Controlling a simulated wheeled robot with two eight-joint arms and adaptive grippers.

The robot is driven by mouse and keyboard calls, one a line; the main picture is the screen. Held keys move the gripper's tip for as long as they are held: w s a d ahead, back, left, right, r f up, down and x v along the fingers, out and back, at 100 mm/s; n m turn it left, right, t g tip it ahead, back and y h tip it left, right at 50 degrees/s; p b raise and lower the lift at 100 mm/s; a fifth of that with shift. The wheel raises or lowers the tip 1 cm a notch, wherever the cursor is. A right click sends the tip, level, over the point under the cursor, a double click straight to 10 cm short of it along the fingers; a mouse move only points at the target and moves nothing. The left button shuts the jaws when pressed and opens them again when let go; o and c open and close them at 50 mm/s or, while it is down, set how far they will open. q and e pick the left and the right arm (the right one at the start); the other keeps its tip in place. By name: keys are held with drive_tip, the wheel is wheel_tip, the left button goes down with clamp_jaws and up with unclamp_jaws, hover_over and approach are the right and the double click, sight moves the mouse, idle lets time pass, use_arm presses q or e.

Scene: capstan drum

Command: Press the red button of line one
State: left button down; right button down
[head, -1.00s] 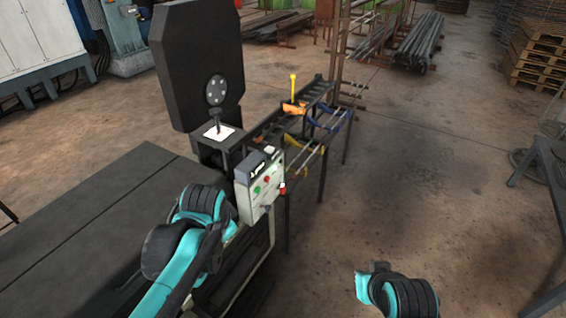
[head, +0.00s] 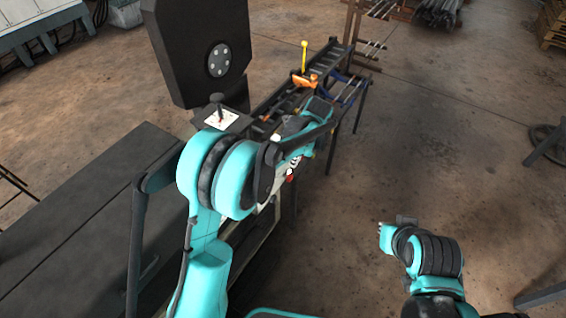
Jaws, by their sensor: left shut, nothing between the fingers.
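The control box (head: 268,192) stands at the front end of the machine, mostly hidden behind my left arm. A red knob (head: 291,173) shows at its right edge. The buttons on its front panel are covered by the arm, so I cannot make out the red button of line one. My left gripper (head: 320,108), dark, is above and beyond the box at the end of the teal arm. It is shut and empty. I cannot see it touching the box. My right arm shows at the lower right, but its gripper cannot be made out.
A rack with a yellow-topped rod (head: 304,56) and an orange part (head: 303,80) runs behind. A dark flat bench (head: 80,215) fills the left.

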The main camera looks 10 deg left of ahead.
use_arm(q)
drive_tip(key=shift+s, duration=0.1)
drive_tip(key=w+a+f+b, duration=0.2)
drive_tip(key=a+f+b, duration=0.2)
drive_tip(key=f, duration=0.5)
drive_tip(key=shift+w+a+f, duration=0.25)
drive_tip(key=shift+a+f, duration=0.05)
drive_tip(key=shift+a, duration=0.65)
